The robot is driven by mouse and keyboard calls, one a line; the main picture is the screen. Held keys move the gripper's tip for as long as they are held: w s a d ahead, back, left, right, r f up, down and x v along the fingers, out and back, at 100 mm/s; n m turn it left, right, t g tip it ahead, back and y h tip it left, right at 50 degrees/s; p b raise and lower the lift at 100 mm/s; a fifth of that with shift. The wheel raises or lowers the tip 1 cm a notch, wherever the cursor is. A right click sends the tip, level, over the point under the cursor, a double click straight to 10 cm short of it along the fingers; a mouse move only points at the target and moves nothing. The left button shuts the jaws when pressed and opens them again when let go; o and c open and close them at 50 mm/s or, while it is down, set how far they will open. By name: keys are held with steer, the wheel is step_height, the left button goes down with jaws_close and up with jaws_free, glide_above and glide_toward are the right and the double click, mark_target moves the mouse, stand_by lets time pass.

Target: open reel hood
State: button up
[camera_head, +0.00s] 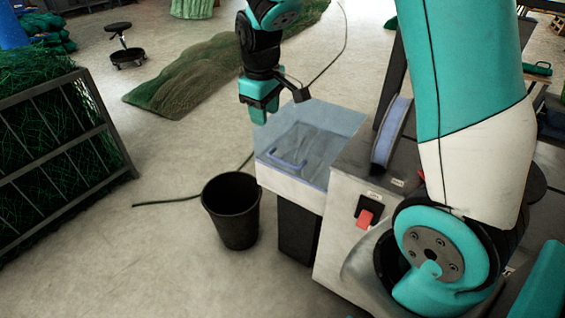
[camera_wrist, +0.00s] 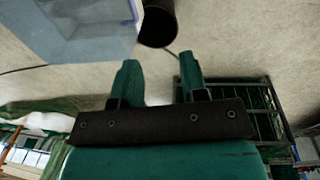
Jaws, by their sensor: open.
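The reel hood (camera_head: 335,125) is a clear bluish box-shaped cover on the light grey machine, and it looks down. A blue bar handle (camera_head: 287,160) sits on its front. My gripper (camera_head: 259,115) hangs above and left of the hood, pointing down, apart from the handle. In the wrist view my gripper (camera_wrist: 158,78) shows its two green fingers spread with nothing between them. The hood (camera_wrist: 85,28) fills the upper left of that view.
A black bin (camera_head: 232,210) stands on the floor left of the machine, below the hood's front. A red switch (camera_head: 366,217) is on the machine's side. A metal rack with green netting (camera_head: 50,150) stands at left. Floor between rack and bin is mostly clear.

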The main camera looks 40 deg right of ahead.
steer(key=h, duration=0.1)
glide_toward(283, 161)
steer(key=f, duration=0.2)
steer(key=d+f, duration=0.1)
steer(key=f, duration=0.2)
steer(key=w+f, duration=0.1)
steer(key=f, duration=0.2)
steer(key=shift+d+f, duration=0.2)
steer(key=shift+f, duration=0.05)
jaws_close()
